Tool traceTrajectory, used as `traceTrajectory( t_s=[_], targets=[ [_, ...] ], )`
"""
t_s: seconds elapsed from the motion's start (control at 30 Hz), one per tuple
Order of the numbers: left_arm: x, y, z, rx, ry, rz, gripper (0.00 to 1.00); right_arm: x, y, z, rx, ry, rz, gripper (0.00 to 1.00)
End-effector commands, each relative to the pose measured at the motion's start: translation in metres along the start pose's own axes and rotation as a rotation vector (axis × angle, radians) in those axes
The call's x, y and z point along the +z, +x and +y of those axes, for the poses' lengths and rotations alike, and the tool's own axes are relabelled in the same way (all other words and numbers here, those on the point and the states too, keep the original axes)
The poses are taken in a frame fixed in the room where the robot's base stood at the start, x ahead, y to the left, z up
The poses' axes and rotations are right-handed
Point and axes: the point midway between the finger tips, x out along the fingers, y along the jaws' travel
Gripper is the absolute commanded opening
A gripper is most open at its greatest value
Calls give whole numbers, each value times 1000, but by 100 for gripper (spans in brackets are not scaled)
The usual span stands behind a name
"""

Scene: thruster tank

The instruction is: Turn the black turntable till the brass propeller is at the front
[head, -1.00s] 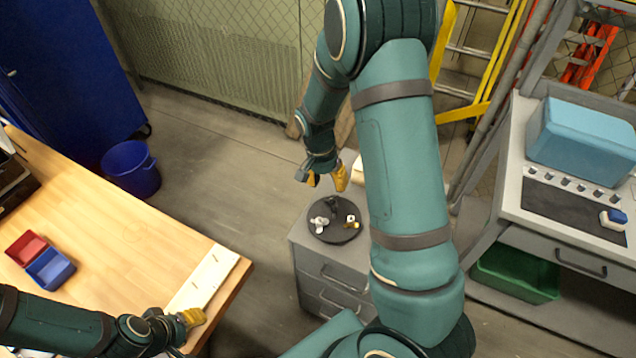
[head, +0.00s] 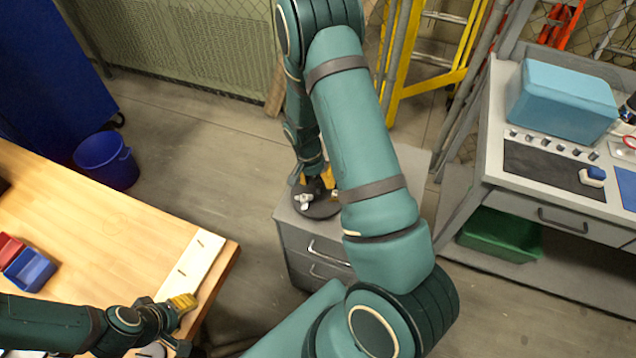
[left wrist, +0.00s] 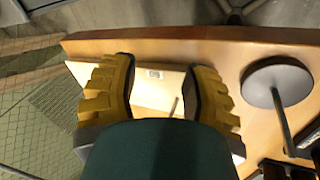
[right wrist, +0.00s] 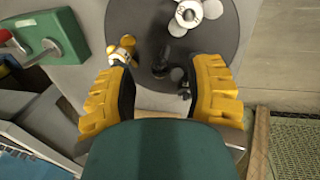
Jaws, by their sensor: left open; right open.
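The black turntable (head: 318,210) sits on the grey drawer cabinet; it shows from above in the right wrist view (right wrist: 215,50). A white propeller (right wrist: 188,14) lies near its rim, at the disc's left in the head view (head: 304,200). The brass propeller (right wrist: 124,50) is at the rim beside my left-hand fingertip in the right wrist view; my arm mostly hides that side in the head view. A dark upright post (right wrist: 162,66) stands between the fingers. My right gripper (head: 314,182) is open, low over the disc; contact is unclear. My left gripper (left wrist: 160,68) is open and empty over the wooden table.
A green block with a red handle (right wrist: 50,38) sits by the turntable. The wooden table (head: 80,240) holds a pale board (head: 190,265) and red and blue bins. A workbench (head: 480,165) with a light blue box (head: 562,100) stands right.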

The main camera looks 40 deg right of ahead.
Motion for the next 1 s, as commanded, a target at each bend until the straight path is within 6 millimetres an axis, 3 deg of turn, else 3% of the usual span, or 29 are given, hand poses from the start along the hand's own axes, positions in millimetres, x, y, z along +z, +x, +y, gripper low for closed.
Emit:
traceTrajectory(
  t_s=[0.17,0.47,0.6,0.63,1.0],
  targets=[
    [1,1,0,0,0,-1,47,0,11,0,0,-1,-1,52],
    [1,1,0,0,0,-2,47,0,12,0,-1,-1,0,54],
    [1,1,0,0,0,-1,47,0,12,0,-1,-1,0,5],
    [1,1,0,0,0,-1,47,0,12,0,-1,-1,0,0],
    [1,1,-1,0,0,-1,47,0,12,-2,-1,0,1,0]
  ],
)
